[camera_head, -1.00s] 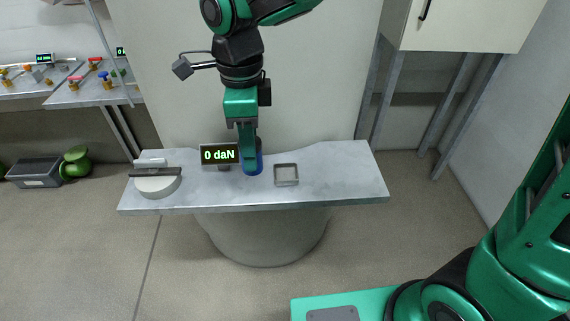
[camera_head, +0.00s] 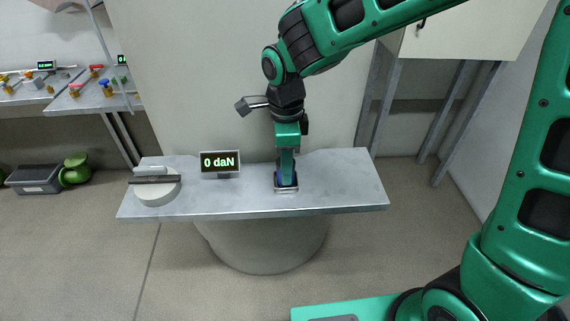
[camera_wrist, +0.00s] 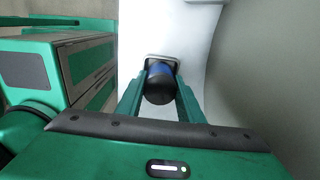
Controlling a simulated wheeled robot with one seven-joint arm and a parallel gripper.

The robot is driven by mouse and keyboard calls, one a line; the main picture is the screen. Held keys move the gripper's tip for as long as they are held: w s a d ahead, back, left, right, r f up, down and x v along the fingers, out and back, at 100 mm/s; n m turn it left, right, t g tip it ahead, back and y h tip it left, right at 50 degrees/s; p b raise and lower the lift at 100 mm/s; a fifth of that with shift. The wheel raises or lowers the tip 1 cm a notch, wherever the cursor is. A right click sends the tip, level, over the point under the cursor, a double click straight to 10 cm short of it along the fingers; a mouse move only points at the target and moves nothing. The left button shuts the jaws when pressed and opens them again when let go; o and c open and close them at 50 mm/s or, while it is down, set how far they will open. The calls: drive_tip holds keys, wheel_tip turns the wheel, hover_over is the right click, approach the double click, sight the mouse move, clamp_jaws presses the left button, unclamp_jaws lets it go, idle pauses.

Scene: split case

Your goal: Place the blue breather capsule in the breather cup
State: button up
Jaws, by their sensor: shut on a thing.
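The blue breather capsule (camera_wrist: 160,70) is between my gripper's fingers; the wrist view shows its blue band and dark rounded end. My gripper (camera_head: 286,178) points down and is shut on it. A small square metal-rimmed holder, which looks like the breather cup (camera_head: 287,190), is right below the fingers on the grey bench. Its rim (camera_wrist: 149,58) shows behind the capsule in the wrist view. The capsule is over or at the cup's opening; I cannot tell whether it has entered. The fingers and capsule hide most of the cup's inside.
The bench (camera_head: 346,188) is clear to the right of the cup. A display reading 0 daN (camera_head: 220,162) stands to the left. A round white part (camera_head: 157,190) with a dark bar across it is at the bench's left end.

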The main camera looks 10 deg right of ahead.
drive_tip(key=shift+f, duration=0.1)
drive_tip(key=o, duration=1.1)
drive_tip(key=shift+o, duration=0.2)
wheel_tip(320, 180, up, 12)
